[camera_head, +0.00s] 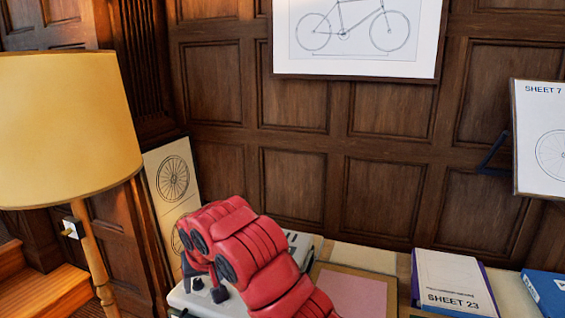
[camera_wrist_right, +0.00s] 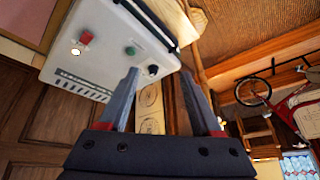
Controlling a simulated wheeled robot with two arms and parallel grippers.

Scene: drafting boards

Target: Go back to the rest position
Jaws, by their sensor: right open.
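My right gripper (camera_head: 205,288) is at the end of my red arm, which comes up from the bottom middle of the head view. It is over or beside a white-grey box (camera_head: 303,243); the arm hides much of the box. In the right wrist view the two fingers of my right gripper (camera_wrist_right: 160,74) stand apart with nothing between them. The box (camera_wrist_right: 105,45) shows there close behind the fingers, with a red button, a green button and a black knob. I cannot tell whether a finger touches it. My left gripper is not in view.
A lamp with a yellow shade (camera_head: 65,130) stands at left. A wheel drawing (camera_head: 172,178) leans behind the box. A pink sheet (camera_head: 352,295), a "SHEET 23" binder (camera_head: 452,280) and a blue box (camera_head: 548,292) lie right. A framed bicycle drawing (camera_head: 355,62) hangs on the panelled wall.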

